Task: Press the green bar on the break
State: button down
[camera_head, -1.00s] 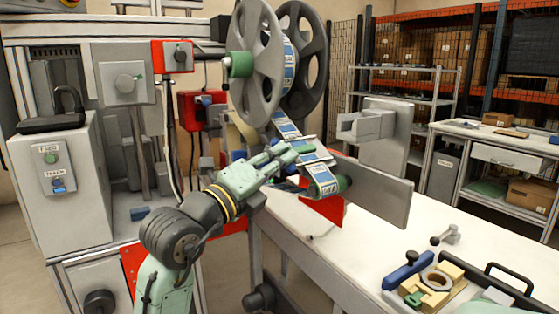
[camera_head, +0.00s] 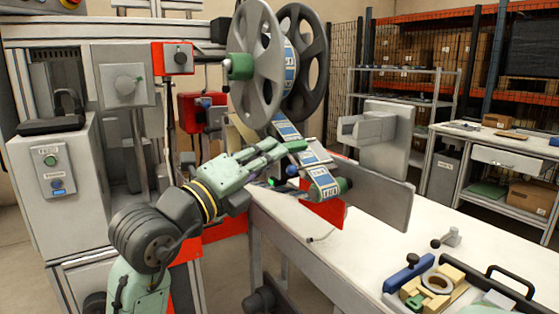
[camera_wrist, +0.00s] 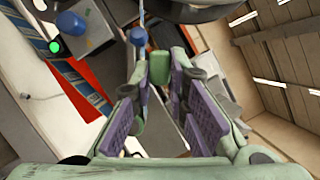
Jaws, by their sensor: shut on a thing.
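My gripper (camera_head: 281,150) reaches in beside the blue-and-white tape web (camera_head: 313,168), below the big reels. In the wrist view a short green bar (camera_wrist: 159,67) sits between my two purple-padded fingertips, and the gripper is shut on it. The bar's far end and mounting are hard to make out. In the head view my fingers and the web largely hide it. A small green light (camera_head: 291,170) glows under my fingers; it also shows in the wrist view (camera_wrist: 55,46). The tape runs down from the grey reel (camera_head: 256,75) to a green-ended roller (camera_head: 344,185).
A grey upright plate (camera_head: 372,190) stands right of the web. The white table (camera_head: 300,228) is mostly clear at its middle. A fixture with a blue handle (camera_head: 408,272) lies at its front right. A control cabinet (camera_head: 75,205) stands at left.

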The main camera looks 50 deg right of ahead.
jog(key=w+a+b, duration=0.2)
jog(key=a+b, duration=0.1)
jog(key=a, duration=0.6)
jog(key=shift+w+a, duration=0.15)
jog(key=shift+w, duration=0.25)
jog(key=shift+w, duration=0.1)
